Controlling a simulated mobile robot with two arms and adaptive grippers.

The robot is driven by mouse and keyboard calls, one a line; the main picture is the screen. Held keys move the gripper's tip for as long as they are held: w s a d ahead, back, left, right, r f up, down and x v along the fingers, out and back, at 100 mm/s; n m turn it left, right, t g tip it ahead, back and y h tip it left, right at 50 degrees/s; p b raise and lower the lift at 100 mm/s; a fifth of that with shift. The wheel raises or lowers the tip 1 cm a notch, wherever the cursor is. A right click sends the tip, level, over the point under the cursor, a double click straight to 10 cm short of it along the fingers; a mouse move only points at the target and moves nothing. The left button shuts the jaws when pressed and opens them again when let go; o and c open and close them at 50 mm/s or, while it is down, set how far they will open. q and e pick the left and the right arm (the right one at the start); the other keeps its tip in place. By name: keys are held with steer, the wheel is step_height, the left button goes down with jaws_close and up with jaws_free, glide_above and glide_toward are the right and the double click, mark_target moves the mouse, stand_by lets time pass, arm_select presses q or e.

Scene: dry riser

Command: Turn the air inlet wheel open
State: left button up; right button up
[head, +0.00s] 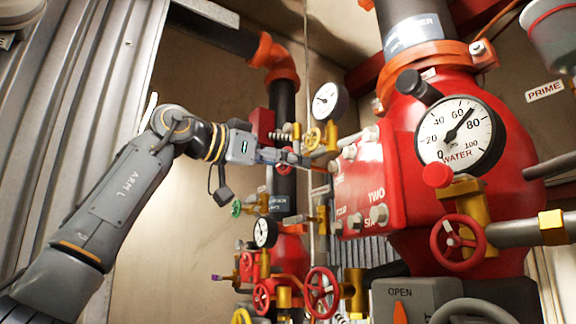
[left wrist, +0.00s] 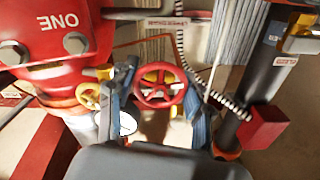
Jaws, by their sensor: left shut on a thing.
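The air inlet wheel is a small red handwheel with a yellow hub, seen between my fingers in the left wrist view (left wrist: 158,86). In the head view its red rim (head: 284,166) shows partly behind my gripper. My left gripper (head: 312,161) reaches in from the left, with one finger on each side of the wheel in the left wrist view (left wrist: 164,82). It is shut on the wheel's rim; the exact contact is hard to see. No label naming the wheel is readable. My right gripper is in neither view.
Several valve wheels crowd below. A corrugated metal panel (head: 75,100) is at the left.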

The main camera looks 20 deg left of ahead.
arm_select(q)
steer(key=shift+f+n, duration=0.1)
steer(key=shift+n, duration=0.5)
steer(key=o, duration=1.2)
steer(key=shift+s+a, duration=0.2)
steer(key=shift+s, duration=0.05)
steer(key=v, duration=1.1)
steer(key=shift+s+a, duration=0.1)
steer(key=shift+a, duration=0.05)
